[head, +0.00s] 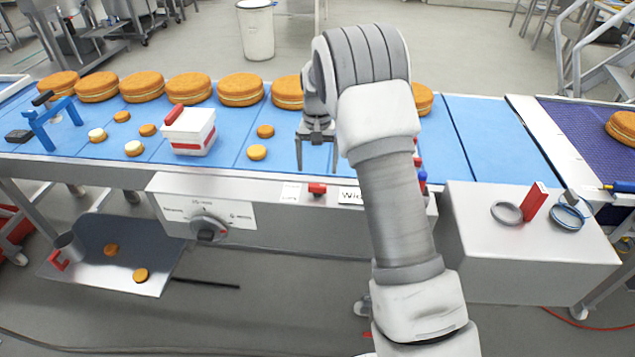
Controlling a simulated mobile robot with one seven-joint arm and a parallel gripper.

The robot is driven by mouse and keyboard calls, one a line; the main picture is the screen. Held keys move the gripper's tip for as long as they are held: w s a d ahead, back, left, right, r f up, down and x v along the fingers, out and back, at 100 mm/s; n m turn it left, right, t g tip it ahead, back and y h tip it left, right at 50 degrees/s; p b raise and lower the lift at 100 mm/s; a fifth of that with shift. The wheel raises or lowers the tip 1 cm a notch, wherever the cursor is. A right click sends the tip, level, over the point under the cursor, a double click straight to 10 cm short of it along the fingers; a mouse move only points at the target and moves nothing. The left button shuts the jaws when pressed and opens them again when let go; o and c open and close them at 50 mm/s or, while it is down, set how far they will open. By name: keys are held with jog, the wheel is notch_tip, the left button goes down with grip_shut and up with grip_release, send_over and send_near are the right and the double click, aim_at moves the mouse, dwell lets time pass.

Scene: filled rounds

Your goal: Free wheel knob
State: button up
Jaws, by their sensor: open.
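A round grey rotary knob (209,226) sits on a white label plate (178,215) on the steel front panel below the blue conveyor. Its dark grip part points down, and a small red mark shows at its right. Small words stand left, above and right of the knob; they are too small to read surely. My gripper (316,168) is open and empty, fingers pointing down, over the blue belt near its front edge. It is up and to the right of the knob, well apart from it. My arm hides part of the belt and panel.
Large round cakes (188,88) line the belt's far side. A white box with a red handle (189,131), a blue frame (47,122) and small cakes (257,152) lie nearer. A red button (317,188) is on the panel; a steel box (530,240) stands right. A dustpan (150,277) lies below left.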

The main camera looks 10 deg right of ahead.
aim_at(317, 185)
notch_tip(317, 185, down, 7)
jog(key=shift+r, duration=0.1)
dwell(0.3)
jog(key=c, duration=1.4)
